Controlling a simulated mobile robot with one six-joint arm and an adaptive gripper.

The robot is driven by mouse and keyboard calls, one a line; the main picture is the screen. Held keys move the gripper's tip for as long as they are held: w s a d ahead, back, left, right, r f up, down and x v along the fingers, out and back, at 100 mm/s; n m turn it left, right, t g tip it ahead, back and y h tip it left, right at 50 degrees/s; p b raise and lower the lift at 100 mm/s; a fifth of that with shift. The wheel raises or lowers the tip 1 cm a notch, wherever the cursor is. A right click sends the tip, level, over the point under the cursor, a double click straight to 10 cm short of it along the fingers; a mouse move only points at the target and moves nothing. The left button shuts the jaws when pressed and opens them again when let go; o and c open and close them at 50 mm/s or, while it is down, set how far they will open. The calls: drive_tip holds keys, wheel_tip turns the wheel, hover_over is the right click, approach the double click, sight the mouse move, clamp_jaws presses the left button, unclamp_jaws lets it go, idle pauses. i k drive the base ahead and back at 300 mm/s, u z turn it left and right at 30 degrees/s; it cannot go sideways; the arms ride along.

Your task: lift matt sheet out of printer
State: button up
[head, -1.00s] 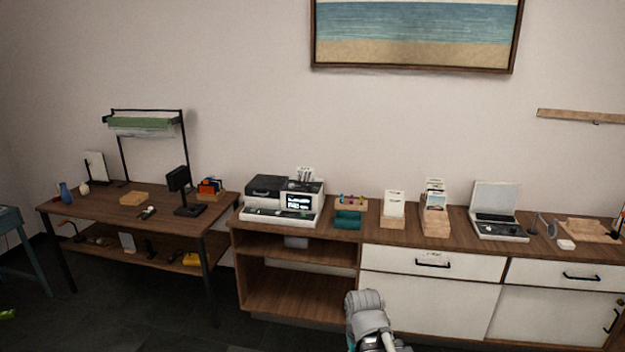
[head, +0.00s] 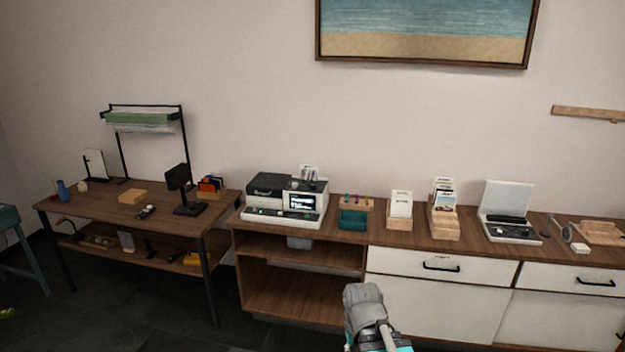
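The printer (head: 284,203) is a white and black machine with a small lit screen, standing on the left end of the wooden counter in the head view. Small papers stand upright at its top back (head: 309,173). I cannot tell which sheet is the matt one. Part of my arm (head: 368,318) shows at the bottom middle, in front of the counter and well short of the printer. My gripper's fingers cannot be made out.
The counter (head: 402,238) also holds a teal item (head: 353,220), card holders (head: 400,205) and an open laptop-like device (head: 509,213). A desk (head: 106,207) with a lamp-like stand (head: 183,189) is at left. Dark floor (head: 130,318) lies open in front.

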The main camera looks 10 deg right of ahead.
sight(307, 172)
drive_tip(key=u, duration=0.05)
drive_tip(key=i, duration=2.55)
